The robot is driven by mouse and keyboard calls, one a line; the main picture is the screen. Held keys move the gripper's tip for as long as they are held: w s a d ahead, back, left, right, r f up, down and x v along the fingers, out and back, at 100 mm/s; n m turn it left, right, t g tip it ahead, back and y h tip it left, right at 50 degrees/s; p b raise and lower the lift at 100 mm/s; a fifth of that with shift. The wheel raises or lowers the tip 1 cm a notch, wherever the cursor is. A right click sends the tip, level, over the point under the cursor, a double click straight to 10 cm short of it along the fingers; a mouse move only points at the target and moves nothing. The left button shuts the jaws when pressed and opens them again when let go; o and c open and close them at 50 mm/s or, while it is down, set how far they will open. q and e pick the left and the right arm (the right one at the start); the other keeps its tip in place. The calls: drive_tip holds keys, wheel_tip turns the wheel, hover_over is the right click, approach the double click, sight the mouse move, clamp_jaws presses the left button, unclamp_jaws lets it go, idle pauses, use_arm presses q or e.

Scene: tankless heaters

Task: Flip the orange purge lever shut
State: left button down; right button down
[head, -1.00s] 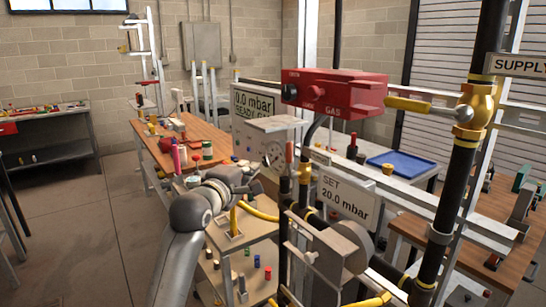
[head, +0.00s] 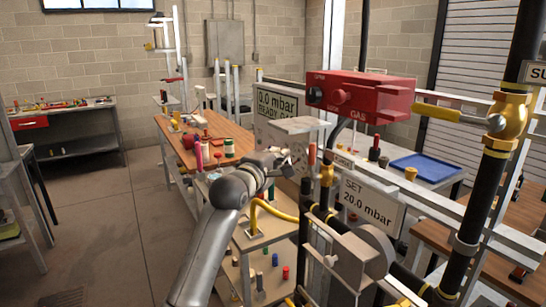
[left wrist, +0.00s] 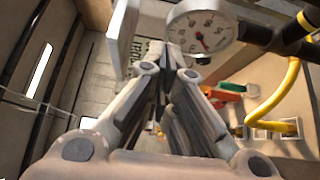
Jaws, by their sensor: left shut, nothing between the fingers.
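A small upright orange-red lever (head: 312,155), which looks like the purge lever, stands above a brass valve (head: 326,174) on the pipework, just right of the round pressure gauge. My left gripper (head: 288,162) is left of the lever, in front of the gauge, and appears apart from the lever. In the left wrist view, its fingers (left wrist: 168,62) are shut with nothing held, and the gauge dial (left wrist: 203,30) is to their upper right. My right gripper is not in view.
A red gas box (head: 360,95) and a yellow-handled valve (head: 510,115) stand above right. A pressure sign (head: 278,104) and a set-point sign (head: 370,203) flank the pipes. A yellow hose (head: 272,210) runs below my gripper. A wooden bench (head: 215,130) stands behind.

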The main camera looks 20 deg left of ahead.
sight(313, 163)
use_arm(q)
drive_tip(key=w+d+p, duration=0.1)
drive_tip(key=d, duration=0.1)
drive_tip(key=w+d+p, duration=0.1)
drive_tip(key=w+d, duration=0.1)
idle(0.4)
drive_tip(key=shift+s+d+m, duration=0.2)
drive_tip(key=shift+d+m, duration=0.05)
drive_tip(key=shift+m, duration=0.05)
idle(0.5)
